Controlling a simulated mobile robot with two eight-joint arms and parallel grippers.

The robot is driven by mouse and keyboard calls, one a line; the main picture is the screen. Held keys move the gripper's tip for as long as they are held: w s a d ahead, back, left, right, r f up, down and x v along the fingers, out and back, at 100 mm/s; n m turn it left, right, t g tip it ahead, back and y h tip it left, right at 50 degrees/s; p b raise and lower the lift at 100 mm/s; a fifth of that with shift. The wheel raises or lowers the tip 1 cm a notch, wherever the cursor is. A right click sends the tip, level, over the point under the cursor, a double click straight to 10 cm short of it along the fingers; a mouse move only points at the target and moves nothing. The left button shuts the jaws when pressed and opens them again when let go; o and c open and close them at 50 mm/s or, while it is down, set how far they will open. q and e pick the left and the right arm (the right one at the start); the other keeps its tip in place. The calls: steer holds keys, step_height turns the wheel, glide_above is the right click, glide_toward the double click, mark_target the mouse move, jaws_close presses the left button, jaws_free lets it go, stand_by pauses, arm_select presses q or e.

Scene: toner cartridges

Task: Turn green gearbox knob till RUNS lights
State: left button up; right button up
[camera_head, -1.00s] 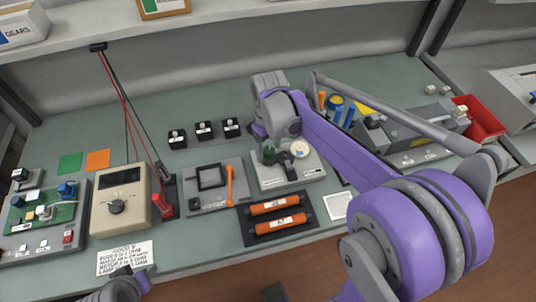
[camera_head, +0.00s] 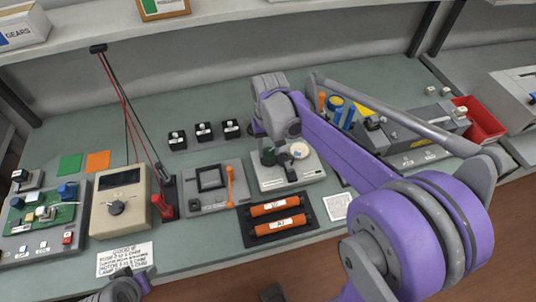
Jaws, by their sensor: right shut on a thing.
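The gearbox (camera_head: 289,178) is a pale grey unit on the bench, right of the middle. Its green knob (camera_head: 268,157) shows partly below the wrist of my right arm. My right gripper (camera_head: 282,158) points down over the gearbox and is shut on the green knob, as far as I can see; the fingers are dark and small in the picture. A round pale dial (camera_head: 299,150) sits to the right of the knob. I cannot tell whether the RUNS light is lit.
Two orange cartridges (camera_head: 275,208) lie on a black tray in front of the gearbox. A beige meter (camera_head: 120,207) and a green circuit board (camera_head: 45,215) stand to the left. Three black blocks (camera_head: 204,131) stand behind. A red bin (camera_head: 482,122) is at the right.

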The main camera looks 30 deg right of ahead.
steer(key=m, duration=1.4)
steer(key=o, duration=1.1)
steer(key=shift+c, duration=0.2)
